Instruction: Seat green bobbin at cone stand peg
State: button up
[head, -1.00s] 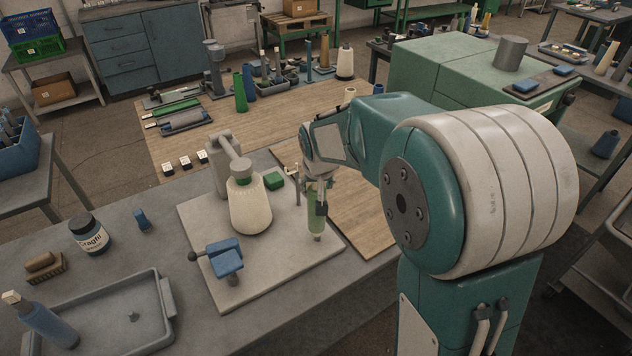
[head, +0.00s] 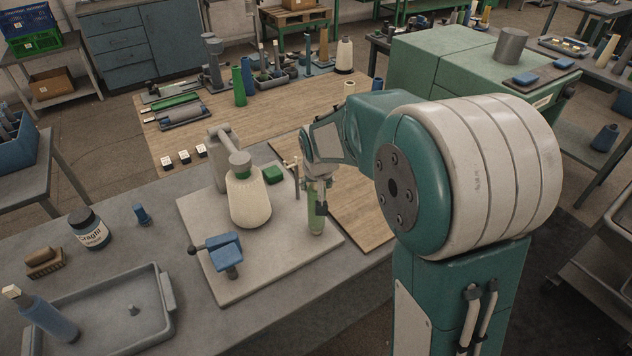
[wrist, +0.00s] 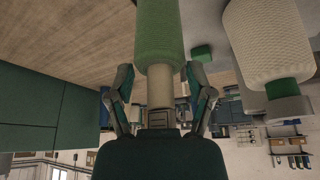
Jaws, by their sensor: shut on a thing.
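My gripper (head: 318,184) points down over the right part of the pale base plate (head: 215,275) on the bench. It is shut on the green bobbin (head: 316,216), which hangs roughly upright below the fingers. In the wrist view the two fingers (wrist: 160,100) close on the bare tan tube end, and the green winding (wrist: 158,40) runs past them out of the frame. The bobbin's lower end is at or just above the plate; I cannot tell whether it touches. No peg shows clearly under the bobbin.
A large cream cone (head: 249,203) stands left of the bobbin, by a grey post and arm. A thin upright rod (head: 297,180) and a green block (head: 273,174) are close by. A blue clamp-like part (head: 225,252) is at front left. The plate's front right is clear.

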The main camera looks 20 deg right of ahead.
jog(key=shift+f, duration=0.45)
dwell(0.4)
jog(key=o, duration=1)
jog(key=shift+v, duration=5.9)
